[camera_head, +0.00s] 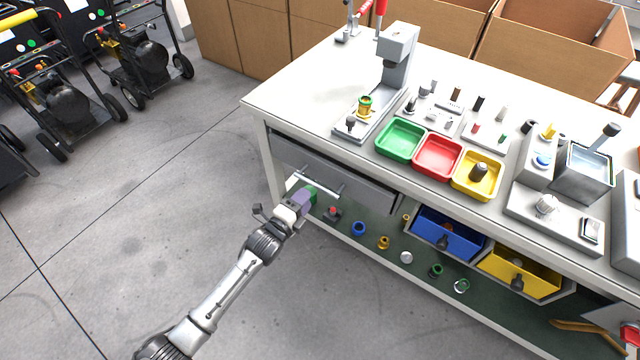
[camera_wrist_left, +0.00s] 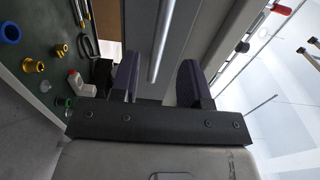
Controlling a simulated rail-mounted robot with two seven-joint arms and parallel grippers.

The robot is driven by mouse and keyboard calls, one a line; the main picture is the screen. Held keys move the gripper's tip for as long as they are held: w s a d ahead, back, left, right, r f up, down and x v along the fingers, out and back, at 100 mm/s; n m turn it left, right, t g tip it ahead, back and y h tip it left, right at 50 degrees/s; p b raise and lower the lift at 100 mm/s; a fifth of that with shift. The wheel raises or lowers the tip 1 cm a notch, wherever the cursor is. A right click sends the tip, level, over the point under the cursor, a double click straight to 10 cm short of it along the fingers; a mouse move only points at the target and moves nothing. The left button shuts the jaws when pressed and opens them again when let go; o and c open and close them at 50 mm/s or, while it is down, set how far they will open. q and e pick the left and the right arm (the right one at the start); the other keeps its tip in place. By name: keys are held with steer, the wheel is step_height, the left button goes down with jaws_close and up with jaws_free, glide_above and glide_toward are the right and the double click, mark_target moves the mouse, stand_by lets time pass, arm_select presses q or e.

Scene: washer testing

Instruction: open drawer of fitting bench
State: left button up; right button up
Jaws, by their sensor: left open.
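The fitting bench (camera_head: 300,85) has a wide grey drawer (camera_head: 365,187) under the left part of its top. The drawer looks closed. A pale bar handle (camera_head: 328,184) stands out from its front. My left gripper (camera_head: 308,194) is at the handle, open. In the left wrist view, its two purple fingers (camera_wrist_left: 158,82) are spread apart, with the handle bar (camera_wrist_left: 162,38) running lengthwise in the gap between them. I cannot tell whether either finger touches the bar. The gripper hides part of the handle in the head view. My right gripper is not in view.
Green (camera_head: 401,139), red (camera_head: 438,156) and yellow (camera_head: 477,174) trays stand on the bench top. Below are a blue bin (camera_head: 449,238), a yellow bin (camera_head: 520,272) and small fittings on a lower shelf (camera_head: 345,222). The floor (camera_head: 150,215) in front is clear.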

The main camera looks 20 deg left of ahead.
mark_target(325, 175)
arm_select(q)
steer(key=w+b, duration=0.1)
steer(key=w, duration=0.1)
steer(key=w+d+b, duration=0.1)
steer(key=w, duration=0.2)
steer(key=w+b, duration=0.1)
steer(key=w, duration=0.2)
steer(key=shift+w+d, duration=0.1)
steer(key=shift+d, duration=0.25)
steer(key=c, duration=0.4)
jaws_close()
